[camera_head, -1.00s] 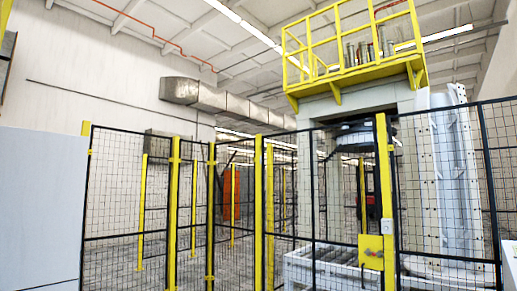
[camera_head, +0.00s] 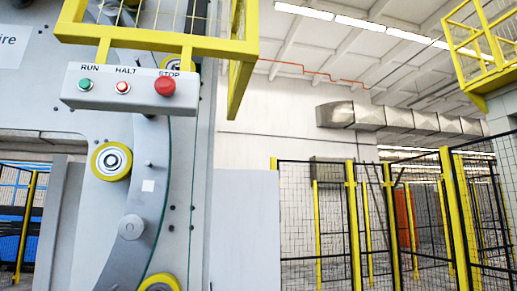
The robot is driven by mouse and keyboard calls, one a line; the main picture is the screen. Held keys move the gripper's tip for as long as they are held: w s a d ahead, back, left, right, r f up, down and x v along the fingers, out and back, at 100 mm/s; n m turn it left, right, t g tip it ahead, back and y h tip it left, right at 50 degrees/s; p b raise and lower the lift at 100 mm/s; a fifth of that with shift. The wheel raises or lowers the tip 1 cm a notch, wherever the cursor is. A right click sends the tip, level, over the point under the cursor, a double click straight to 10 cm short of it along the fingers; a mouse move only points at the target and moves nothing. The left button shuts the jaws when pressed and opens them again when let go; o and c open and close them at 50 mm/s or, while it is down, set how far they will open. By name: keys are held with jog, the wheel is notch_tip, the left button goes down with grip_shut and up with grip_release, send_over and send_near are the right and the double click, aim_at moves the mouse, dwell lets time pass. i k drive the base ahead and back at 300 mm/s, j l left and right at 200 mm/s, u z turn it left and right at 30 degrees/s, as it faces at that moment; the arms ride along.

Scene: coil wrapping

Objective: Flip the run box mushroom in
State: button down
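A light grey control box (camera_head: 120,91) is fixed to the front of a large grey machine at the upper left. It bears a green button (camera_head: 85,84) under the word RUN, a small red button (camera_head: 122,87) under HALT, and a larger red mushroom button (camera_head: 165,85) under STOP. I cannot tell whether any button is pressed in. My gripper is not in view.
A yellow railing (camera_head: 150,45) juts out just above the box. Yellow-rimmed rollers (camera_head: 111,160) sit on the machine face below. Black mesh fencing with yellow posts (camera_head: 355,225) stands at the right. A grey panel (camera_head: 243,230) stands between.

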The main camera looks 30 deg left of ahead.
aim_at(164, 83)
jog(key=u, duration=1.95)
